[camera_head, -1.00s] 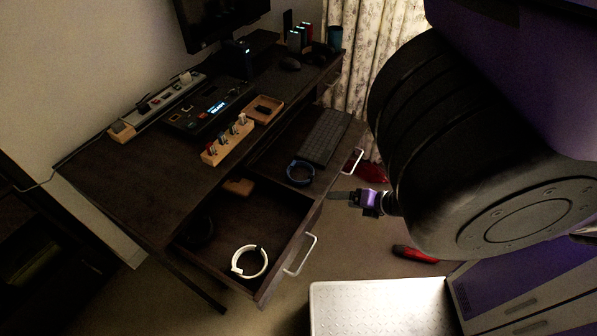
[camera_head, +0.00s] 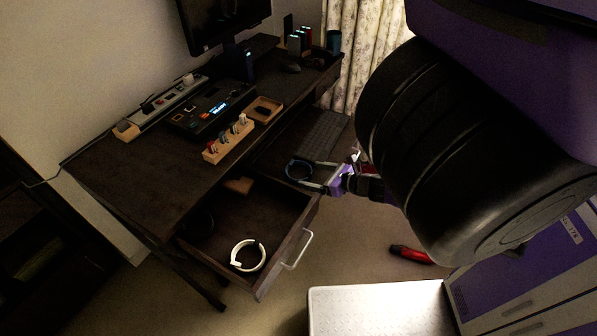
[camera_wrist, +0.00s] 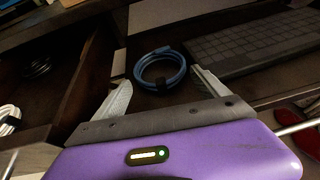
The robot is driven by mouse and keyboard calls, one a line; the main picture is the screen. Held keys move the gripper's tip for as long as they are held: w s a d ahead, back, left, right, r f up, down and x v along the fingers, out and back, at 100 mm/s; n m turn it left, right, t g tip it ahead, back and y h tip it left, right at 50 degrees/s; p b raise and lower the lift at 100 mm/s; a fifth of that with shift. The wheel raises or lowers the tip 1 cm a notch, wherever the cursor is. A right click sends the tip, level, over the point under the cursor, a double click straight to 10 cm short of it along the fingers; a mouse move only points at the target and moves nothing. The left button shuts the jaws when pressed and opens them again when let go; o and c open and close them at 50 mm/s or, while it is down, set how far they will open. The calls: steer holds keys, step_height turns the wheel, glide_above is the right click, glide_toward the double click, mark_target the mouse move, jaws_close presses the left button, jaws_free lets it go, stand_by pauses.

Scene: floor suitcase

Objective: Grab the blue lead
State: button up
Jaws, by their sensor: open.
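The blue lead (camera_head: 299,170) is a coiled loop lying on the keyboard tray under the desk top, left of the keyboard. In the wrist view the blue lead (camera_wrist: 160,70) lies beyond and between my fingertips, with a dark tie at its near side. My gripper (camera_head: 326,186) is open and empty at the tray's front, just to the right of and nearer than the coil. In the wrist view my gripper (camera_wrist: 158,84) has its two pale fingers spread on either side of the coil. Whether they touch it I cannot tell.
A keyboard (camera_head: 326,136) lies right of the coil; in the wrist view it is close to the right finger. An open drawer (camera_head: 272,250) holds a white coiled lead (camera_head: 248,256) and a dark coil. A wooden holder (camera_head: 228,140) stands on the desk above.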

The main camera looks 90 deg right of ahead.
steer(key=shift+x, duration=1.55)
steer(key=c, duration=1)
steer(key=shift+r, duration=0.15)
